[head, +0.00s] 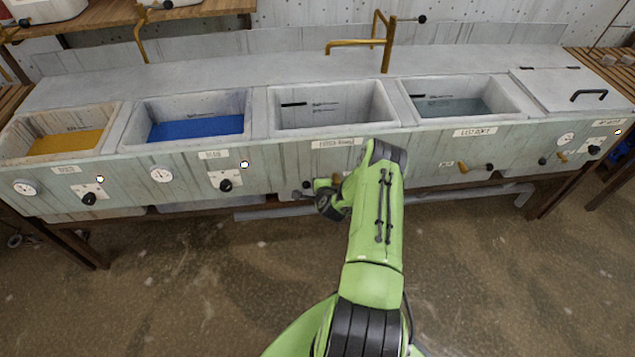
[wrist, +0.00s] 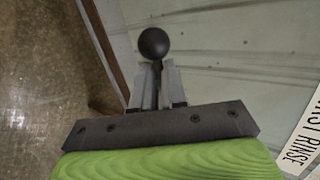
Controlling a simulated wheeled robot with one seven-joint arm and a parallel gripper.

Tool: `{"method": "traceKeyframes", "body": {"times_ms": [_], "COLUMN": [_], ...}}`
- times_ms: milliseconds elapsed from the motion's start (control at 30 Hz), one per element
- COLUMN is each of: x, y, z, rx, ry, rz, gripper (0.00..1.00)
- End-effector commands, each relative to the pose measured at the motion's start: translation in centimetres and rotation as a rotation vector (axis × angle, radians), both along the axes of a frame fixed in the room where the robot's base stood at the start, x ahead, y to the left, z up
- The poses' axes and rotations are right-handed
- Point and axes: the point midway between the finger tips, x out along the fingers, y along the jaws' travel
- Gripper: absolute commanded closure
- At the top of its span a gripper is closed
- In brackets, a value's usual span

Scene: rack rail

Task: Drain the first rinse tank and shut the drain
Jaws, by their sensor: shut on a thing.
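The first rinse tank (head: 330,122) is the middle basin in the head view, with a "FIRST RINSE" label (head: 335,143) on its front. Dark marks show on its inner back wall. I see no clear water surface in it, and its floor is partly hidden. My gripper (head: 322,197) is low at the tank's front, under the label. In the wrist view my gripper (wrist: 157,85) is shut on the thin rod of the drain lever (wrist: 153,42), whose black ball end sticks out past the fingertips. The same label edge (wrist: 303,140) shows at right.
A yellow bath (head: 68,142) and a blue bath (head: 195,128) are to the left. The last rinse tank (head: 450,107) holds greyish water. A brass spout (head: 385,45) stands behind the middle basin. A pipe (head: 290,211) runs below. The floor in front is clear.

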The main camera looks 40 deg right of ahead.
Motion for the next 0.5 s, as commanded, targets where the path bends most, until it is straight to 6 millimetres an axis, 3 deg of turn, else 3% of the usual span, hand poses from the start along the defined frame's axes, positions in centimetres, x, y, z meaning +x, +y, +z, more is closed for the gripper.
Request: {"method": "traceKeyframes", "body": {"times_ms": [500], "x": [-0.07], "y": [-0.07], "z": [-0.48], "rx": [-0.049], "ry": [0.034], "rz": [0.0], "gripper": [1.0]}}
